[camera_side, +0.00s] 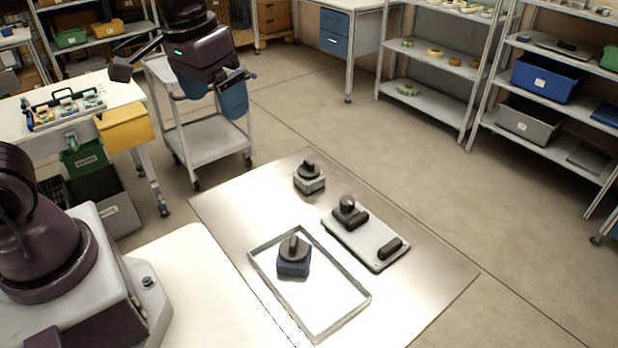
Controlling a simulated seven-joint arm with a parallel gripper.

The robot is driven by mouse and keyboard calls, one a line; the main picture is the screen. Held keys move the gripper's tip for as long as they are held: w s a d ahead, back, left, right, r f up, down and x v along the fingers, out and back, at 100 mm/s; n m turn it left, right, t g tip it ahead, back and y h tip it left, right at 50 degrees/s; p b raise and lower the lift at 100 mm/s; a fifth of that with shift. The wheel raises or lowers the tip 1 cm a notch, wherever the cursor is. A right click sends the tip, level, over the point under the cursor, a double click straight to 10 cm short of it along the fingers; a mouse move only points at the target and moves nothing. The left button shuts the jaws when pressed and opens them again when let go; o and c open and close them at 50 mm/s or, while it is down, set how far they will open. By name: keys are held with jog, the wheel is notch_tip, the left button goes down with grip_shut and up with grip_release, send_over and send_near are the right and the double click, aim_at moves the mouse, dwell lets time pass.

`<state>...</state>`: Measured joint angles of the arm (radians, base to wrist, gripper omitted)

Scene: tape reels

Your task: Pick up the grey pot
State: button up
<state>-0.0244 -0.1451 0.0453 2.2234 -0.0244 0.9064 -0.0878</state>
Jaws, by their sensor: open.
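The grey pot (309,184) is a small squat block with a black knob on top. It stands upright near the far corner of the shiny metal table (225,208). My gripper (216,82) hangs in the upper left, high above and well away from the pot. It is open and holds nothing that I can see; its fingers are dark and hard to make out against the trolley behind. A dark blue pot (293,268) with a similar black knob stands inside a shallow rimmed tray (342,319), nearer the camera.
A light grey plate (367,240) with a black knob piece (349,212) and a black bar (390,249) lies right of the tray, close to the grey pot. The table's right side is clear. A trolley (210,143) and shelves (425,90) stand beyond.

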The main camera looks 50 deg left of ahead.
jog(key=w+a+f+n+g, duration=0.2)
jog(key=w+f+n, duration=0.3)
jog(key=w, duration=0.4)
jog(key=n, duration=0.9)
send_over(309, 172)
jog(key=f, duration=1.2)
jog(key=shift+w+a, duration=0.3)
jog(key=shift+a, duration=0.1)
jog(key=shift+w+r+n, duration=0.2)
jog(key=shift+n, duration=0.2)
jog(key=shift+f+n, duration=0.1)
jog(key=shift+n, duration=0.2)
jog(key=shift+s+f, duration=0.1)
jog(key=shift+f, duration=0.2)
notch_tip(309, 172, down, 12)
jog(key=shift+a+f, duration=0.1)
jog(key=shift+f, duration=0.05)
jog(key=c, duration=1.3)
